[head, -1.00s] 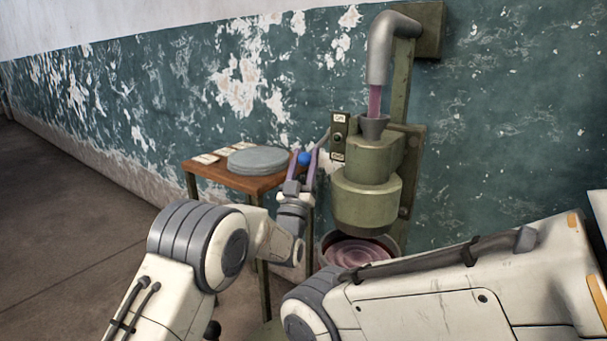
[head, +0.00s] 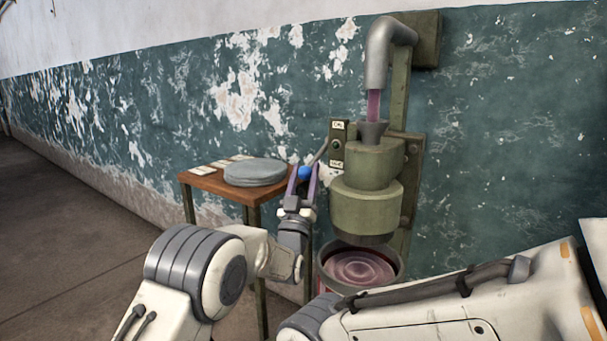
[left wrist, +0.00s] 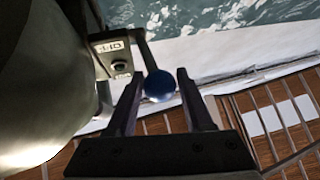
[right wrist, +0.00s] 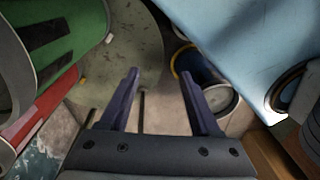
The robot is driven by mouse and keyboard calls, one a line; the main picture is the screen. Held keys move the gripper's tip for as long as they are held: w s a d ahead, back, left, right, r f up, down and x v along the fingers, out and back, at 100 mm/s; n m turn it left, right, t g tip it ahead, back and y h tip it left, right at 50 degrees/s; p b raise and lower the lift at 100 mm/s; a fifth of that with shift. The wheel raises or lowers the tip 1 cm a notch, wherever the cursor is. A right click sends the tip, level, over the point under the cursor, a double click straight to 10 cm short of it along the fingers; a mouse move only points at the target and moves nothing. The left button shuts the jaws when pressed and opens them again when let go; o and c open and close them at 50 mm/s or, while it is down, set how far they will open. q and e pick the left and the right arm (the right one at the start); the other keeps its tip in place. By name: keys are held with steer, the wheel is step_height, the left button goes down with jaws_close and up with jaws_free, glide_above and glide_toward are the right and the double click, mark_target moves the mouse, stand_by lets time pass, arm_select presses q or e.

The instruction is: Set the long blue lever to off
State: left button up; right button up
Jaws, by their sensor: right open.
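The long lever is a thin grey rod with a round blue knob (head: 305,172), reaching down and left from a small labelled plate (head: 338,146) on the green machine (head: 366,200). The upper label seems to read ON; the lower one is too small to read. The left wrist view shows the knob (left wrist: 159,86) between the fingertips (left wrist: 160,80), beside the plate (left wrist: 118,58). My right gripper (right wrist: 160,78) is open and empty, away from the lever.
A wooden table (head: 220,186) with grey discs (head: 256,171) and pale cards stands left of the machine. A round vat of pinkish liquid (head: 358,268) is below the machine. A grey pipe (head: 379,52) pours into its funnel (head: 372,131). My right arm crosses the lower right.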

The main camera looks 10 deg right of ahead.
arm_select(q)
steer(key=shift+o, duration=1.1)
steer(key=shift+f, duration=0.1)
steer(key=shift+s, duration=0.1)
steer(key=p+v, duration=0.1)
steer(key=v, duration=0.9)
steer(key=shift+a+f, duration=0.1)
steer(key=shift+a, duration=0.1)
